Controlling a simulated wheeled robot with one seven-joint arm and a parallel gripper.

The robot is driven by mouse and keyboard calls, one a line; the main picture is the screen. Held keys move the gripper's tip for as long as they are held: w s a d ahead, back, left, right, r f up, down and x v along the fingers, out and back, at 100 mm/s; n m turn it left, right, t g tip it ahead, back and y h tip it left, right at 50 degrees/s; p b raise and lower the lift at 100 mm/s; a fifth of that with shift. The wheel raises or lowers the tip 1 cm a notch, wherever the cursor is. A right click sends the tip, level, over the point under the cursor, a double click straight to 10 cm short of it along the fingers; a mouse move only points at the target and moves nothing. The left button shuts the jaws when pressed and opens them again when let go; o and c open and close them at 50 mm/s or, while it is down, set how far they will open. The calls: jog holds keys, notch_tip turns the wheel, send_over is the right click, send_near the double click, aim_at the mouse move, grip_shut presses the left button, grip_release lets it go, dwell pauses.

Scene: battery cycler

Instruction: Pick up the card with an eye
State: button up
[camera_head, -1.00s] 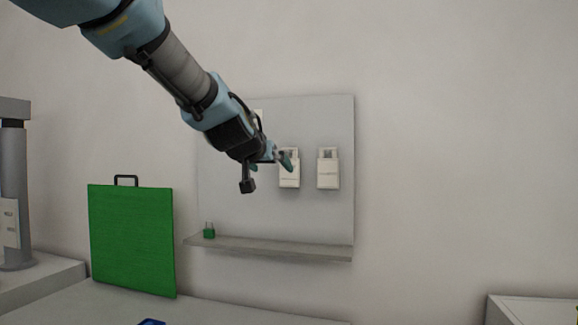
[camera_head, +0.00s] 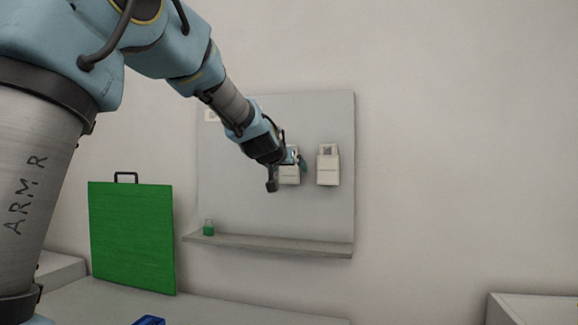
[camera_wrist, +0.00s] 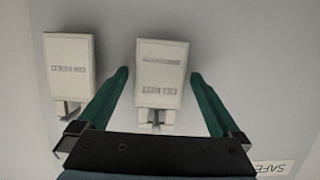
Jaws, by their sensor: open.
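Two white holders hang on the grey wall board (camera_head: 230,190). The right holder (camera_head: 328,174) has a small dark mark at its top in the head view; I cannot tell whether it is an eye. The other holder (camera_head: 289,178) is partly covered by my gripper (camera_head: 297,160). In the wrist view, my gripper (camera_wrist: 159,75) is open, its green fingers on either side of the middle holder (camera_wrist: 160,82). The left holder (camera_wrist: 68,67) stands apart from them. Lettering on both looks upside down. I cannot make out any card with an eye.
A shelf (camera_head: 290,247) runs under the board, with a small green bottle (camera_head: 208,228) at its left end. A green panel with a handle (camera_head: 132,240) stands left. A sign (camera_wrist: 272,168) shows at the wrist view's lower right. The wall right of the board is bare.

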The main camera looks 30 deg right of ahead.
jog(key=c, duration=1.2)
jog(key=shift+c, duration=0.2)
jog(key=shift+r, duration=0.1)
jog(key=s+a+b, duration=0.1)
jog(key=s+a, duration=1.1)
jog(key=s, duration=0.1)
jog(key=shift+a+r, duration=0.15)
jog(key=shift+r, duration=0.1)
